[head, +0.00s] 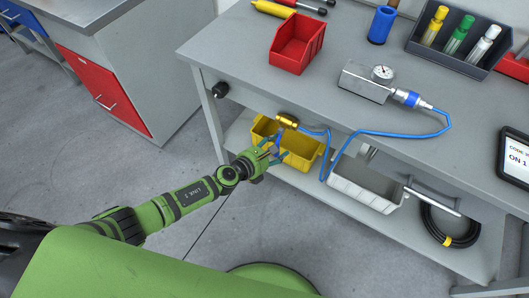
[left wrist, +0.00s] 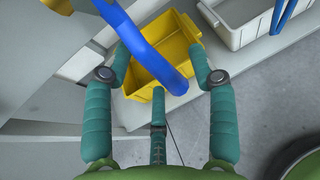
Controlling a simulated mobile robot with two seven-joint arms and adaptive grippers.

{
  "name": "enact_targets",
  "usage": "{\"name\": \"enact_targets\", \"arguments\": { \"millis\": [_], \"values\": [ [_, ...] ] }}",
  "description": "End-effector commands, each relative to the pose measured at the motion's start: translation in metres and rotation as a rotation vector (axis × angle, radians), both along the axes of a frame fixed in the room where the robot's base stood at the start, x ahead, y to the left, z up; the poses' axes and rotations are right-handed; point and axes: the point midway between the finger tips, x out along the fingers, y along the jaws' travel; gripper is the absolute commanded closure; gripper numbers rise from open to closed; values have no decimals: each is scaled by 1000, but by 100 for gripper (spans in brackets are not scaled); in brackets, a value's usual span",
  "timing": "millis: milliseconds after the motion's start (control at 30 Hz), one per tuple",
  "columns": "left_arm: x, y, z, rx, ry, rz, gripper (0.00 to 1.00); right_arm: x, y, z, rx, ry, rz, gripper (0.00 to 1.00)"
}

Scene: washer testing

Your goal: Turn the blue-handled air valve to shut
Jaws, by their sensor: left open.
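The air valve has a brass body (head: 288,119) under the front edge of the workbench, with a blue hose leading off to the right. Its blue handle (head: 280,134) hangs down from the body, partly hidden by the fingers. My left gripper (head: 270,148) is open just in front of and below the valve. In the left wrist view the blue handle (left wrist: 145,45) reaches down into the space between the spread teal fingers (left wrist: 162,75). I cannot tell whether any finger touches it. My right gripper is in neither view.
A yellow bin (head: 306,146) and a grey-white bin (head: 365,193) stand on the lower shelf behind the gripper. A blue hose (head: 400,134) runs to a gauge block (head: 364,82) on the bench. A black knob (head: 221,89) is left of the valve. Floor in front is clear.

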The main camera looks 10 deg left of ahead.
Motion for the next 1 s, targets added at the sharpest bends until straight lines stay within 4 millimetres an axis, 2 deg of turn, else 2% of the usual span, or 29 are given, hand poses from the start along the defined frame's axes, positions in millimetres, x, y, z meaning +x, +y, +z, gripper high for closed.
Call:
{"name": "enact_targets", "arguments": {
  "millis": [167,500,633,800,1000],
  "values": [
    [-12,9,7,6,-4,-4,42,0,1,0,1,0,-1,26],
    [-67,38,29,4,5,0,42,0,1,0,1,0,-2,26],
    [-83,47,37,4,5,1,42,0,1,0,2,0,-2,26],
    [-93,53,43,5,2,2,42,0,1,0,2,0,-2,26],
    [-95,54,44,4,1,1,42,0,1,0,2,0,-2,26]
  ]
}}
